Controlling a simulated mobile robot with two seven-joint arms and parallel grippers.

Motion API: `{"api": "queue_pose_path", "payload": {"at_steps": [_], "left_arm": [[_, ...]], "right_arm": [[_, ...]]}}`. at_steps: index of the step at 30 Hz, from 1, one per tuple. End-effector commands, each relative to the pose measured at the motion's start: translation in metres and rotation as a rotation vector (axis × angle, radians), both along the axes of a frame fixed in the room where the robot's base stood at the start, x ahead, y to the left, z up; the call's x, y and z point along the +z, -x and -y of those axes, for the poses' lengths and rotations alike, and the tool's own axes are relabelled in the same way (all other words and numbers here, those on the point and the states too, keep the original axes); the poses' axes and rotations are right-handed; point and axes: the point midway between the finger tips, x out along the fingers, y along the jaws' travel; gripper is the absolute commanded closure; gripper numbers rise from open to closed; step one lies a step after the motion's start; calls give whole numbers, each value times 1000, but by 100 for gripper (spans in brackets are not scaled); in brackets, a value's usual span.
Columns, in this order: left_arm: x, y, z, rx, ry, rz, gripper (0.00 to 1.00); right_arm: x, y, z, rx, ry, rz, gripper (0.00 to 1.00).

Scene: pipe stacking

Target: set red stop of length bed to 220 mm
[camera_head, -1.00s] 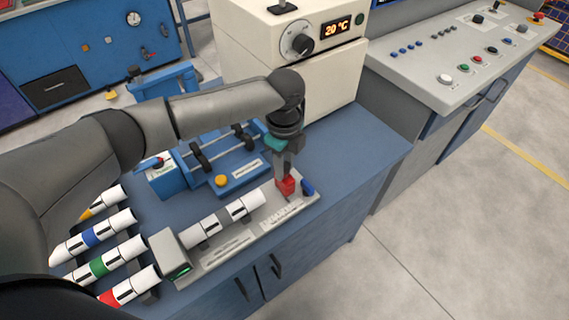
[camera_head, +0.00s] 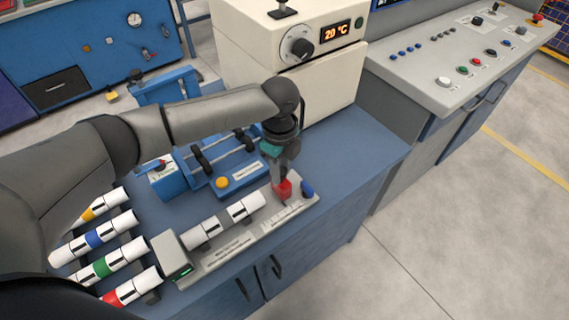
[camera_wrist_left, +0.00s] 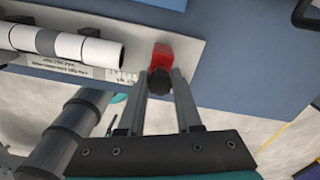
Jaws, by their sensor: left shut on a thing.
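The red stop (camera_head: 283,189) stands near the right end of the grey length bed (camera_head: 222,254). My left gripper (camera_head: 286,173) reaches down over it and is shut on it. In the left wrist view the red stop (camera_wrist_left: 162,56) sits just past the fingertips, with a dark round knob (camera_wrist_left: 159,82) between the fingers. A white pipe with grey bands (camera_head: 222,221) lies on the bed, its right end short of the red stop. The scale print is too small to read. My right gripper is not in view.
Several banded pipes (camera_head: 104,264) lie on a rack at the left. A blue fixture with a yellow button (camera_head: 222,182) stands behind the bed, and a cream oven (camera_head: 322,85) behind that.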

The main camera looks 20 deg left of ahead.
Motion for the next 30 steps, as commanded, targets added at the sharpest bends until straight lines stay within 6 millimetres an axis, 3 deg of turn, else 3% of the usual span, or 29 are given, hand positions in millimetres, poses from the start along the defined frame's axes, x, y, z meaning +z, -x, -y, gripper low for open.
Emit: {"api": "queue_pose_path", "payload": {"at_steps": [1,6,20,21,28,30], "left_arm": [[3,7,-5,3,-3,-6,100],[3,18,-15,2,-3,-5,100],[0,23,-18,1,-2,-2,100],[0,23,-18,1,-2,-2,64],[0,23,-18,0,-2,-2,38],[0,23,-18,0,-2,-2,37]], "right_arm": [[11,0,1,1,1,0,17],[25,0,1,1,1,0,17],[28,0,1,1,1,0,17],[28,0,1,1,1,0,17],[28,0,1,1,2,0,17],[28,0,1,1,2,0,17]]}}
